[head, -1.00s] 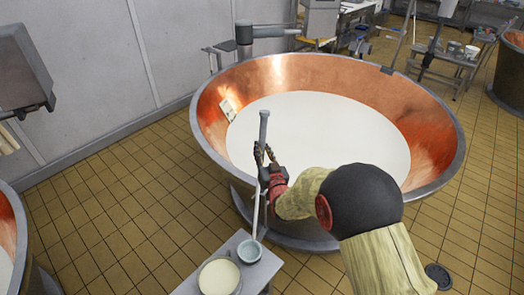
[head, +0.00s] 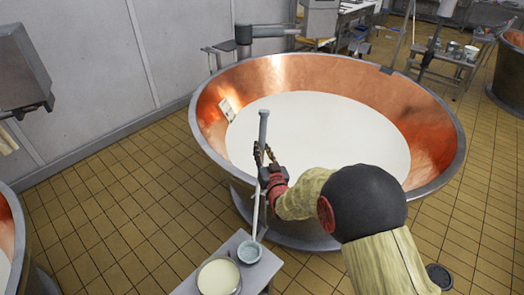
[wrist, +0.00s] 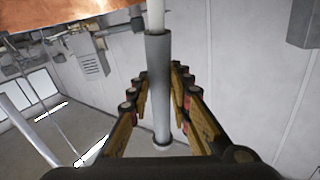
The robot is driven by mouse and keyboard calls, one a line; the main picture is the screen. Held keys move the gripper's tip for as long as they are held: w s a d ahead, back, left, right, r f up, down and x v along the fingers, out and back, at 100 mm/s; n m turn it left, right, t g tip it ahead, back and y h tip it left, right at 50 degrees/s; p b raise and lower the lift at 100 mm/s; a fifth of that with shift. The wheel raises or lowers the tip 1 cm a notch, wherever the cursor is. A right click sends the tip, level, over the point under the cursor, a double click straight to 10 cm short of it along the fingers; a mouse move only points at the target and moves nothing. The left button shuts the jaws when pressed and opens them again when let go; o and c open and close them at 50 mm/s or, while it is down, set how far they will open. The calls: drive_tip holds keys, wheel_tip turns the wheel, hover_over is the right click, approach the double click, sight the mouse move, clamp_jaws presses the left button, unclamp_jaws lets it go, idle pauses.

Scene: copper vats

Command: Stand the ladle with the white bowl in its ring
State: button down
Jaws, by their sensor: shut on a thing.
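A ladle with a grey grip (head: 263,128) and a thin pale shaft (head: 256,212) stands nearly upright in front of the large copper vat. My gripper (head: 264,163) is shut on its grip, part of which rises above the fingers. In the wrist view, the grey grip (wrist: 158,90) runs between my two fingers (wrist: 157,105), with the white shaft (wrist: 155,14) beyond it. The shaft's low end meets a small round grey-rimmed cup shape (head: 250,252) at the small table. I cannot tell whether this is the ladle's bowl or the ring, or whether it touches the table.
A small grey table (head: 266,266) stands at the bottom, with a round container of cream-coloured contents (head: 219,277) on it. The copper vat (head: 437,145) full of white liquid (head: 325,135) is just behind. Another vat edge shows at left. Tiled floor (head: 120,215) is clear at left.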

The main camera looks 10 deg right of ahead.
drive_tip(key=shift+b, duration=0.4)
drive_tip(key=shift+r, duration=0.1)
drive_tip(key=c, duration=1.6)
unclamp_jaws()
drive_tip(key=shift+o, duration=0.2)
